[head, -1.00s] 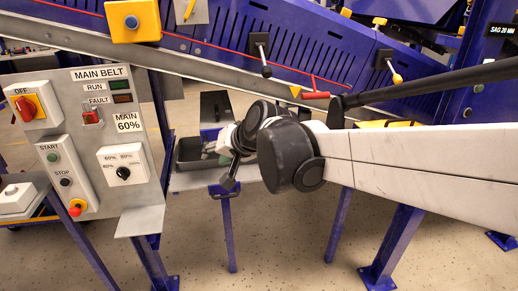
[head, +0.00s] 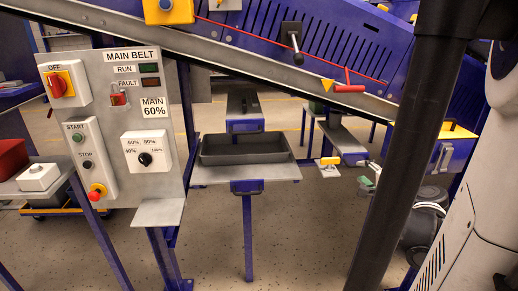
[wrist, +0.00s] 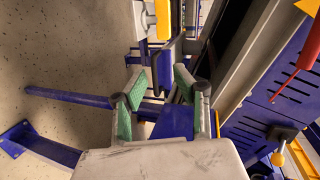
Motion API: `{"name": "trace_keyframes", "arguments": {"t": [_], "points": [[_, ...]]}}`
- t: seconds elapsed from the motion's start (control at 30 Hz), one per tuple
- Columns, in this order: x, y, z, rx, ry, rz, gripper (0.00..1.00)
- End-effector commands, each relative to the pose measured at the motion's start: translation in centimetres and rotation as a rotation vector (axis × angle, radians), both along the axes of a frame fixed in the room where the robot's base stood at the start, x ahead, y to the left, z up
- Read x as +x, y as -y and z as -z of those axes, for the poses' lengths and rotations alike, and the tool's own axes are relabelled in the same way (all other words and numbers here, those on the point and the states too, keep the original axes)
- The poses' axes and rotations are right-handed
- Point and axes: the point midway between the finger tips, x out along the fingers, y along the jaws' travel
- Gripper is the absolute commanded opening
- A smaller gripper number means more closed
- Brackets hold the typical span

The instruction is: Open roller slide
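No part is labelled as the roller slide, so I cannot tell for certain which it is. A blue-and-grey unit (head: 343,140) with a yellow-and-white handle-like piece (head: 328,163) hangs under the conveyor in the head view. A similar yellow piece (wrist: 158,20) shows at the top of the wrist view. My gripper (head: 370,174) is right of this piece in the head view, partly hidden by a dark post. In the wrist view my gripper (wrist: 158,90) has its two green-padded fingers apart, with nothing held between them. Blue framework shows beyond them.
The main belt panel (head: 112,125) stands at the left. A dark tray (head: 245,149) sits on a grey shelf. A yellow-topped blue box (head: 447,140) is at the right. A red lever (head: 348,88) and sloping conveyor run above. Blue legs stand on open floor.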

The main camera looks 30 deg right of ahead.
Motion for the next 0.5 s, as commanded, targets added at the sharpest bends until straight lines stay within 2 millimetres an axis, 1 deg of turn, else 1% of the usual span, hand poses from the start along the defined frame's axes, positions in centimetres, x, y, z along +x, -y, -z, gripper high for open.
{"name": "trace_keyframes", "arguments": {"t": [0.03, 0.1, 0.23, 0.3, 0.37, 0.5], "points": [[-1.6, 1.1, 0.8, 0.012, 0.024, 0.038, 0.28], [-3.0, 2.0, 1.2, 0.027, 0.053, 0.072, 0.28], [-4.7, 3.0, 1.6, 0.044, 0.086, 0.110, 0.28], [-5.0, 3.2, 1.6, 0.046, 0.093, 0.119, 0.28], [-4.9, 3.3, 1.7, 0.048, 0.096, 0.120, 0.28], [-3.6, 3.9, 2.0, 0.047, 0.096, 0.117, 0.28]]}}
